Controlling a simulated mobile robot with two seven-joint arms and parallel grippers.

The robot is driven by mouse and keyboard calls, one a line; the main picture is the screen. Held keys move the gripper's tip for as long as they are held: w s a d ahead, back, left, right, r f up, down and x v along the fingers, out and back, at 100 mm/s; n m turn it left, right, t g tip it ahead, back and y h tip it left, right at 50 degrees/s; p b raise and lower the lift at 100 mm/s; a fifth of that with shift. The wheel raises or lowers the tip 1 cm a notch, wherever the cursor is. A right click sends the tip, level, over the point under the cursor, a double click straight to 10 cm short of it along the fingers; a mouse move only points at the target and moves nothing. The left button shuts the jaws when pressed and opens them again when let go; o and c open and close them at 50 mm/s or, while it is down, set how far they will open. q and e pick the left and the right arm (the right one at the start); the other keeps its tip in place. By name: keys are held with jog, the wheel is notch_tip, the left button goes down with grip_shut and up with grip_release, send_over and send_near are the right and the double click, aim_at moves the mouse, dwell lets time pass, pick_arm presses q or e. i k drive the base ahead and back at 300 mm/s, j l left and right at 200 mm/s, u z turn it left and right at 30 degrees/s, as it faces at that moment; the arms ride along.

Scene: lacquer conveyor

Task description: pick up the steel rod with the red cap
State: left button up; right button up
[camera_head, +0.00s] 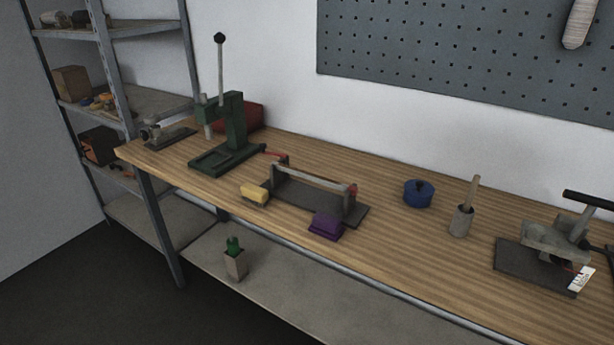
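A steel rod (312,176) lies roughly level across two uprights of a dark grey stand (305,200) on the wooden workbench, in the middle of the head view. A red cap (352,190) shows at its right end. Another red piece (279,157) shows near its left end; I cannot tell whether it belongs to the rod. Neither of my grippers is in view.
A yellow block (255,193) and a purple block (326,225) sit in front of the stand. A green press (233,125) stands behind left on the workbench (400,245). A blue pot (418,193), a grey cup (461,221) and a black-handled device (555,240) are right.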

aim_at(313, 178)
jog(key=z, duration=2.85)
jog(key=u, duration=2.85)
jog(key=i+j, duration=0.45)
jog(key=j, duration=0.25)
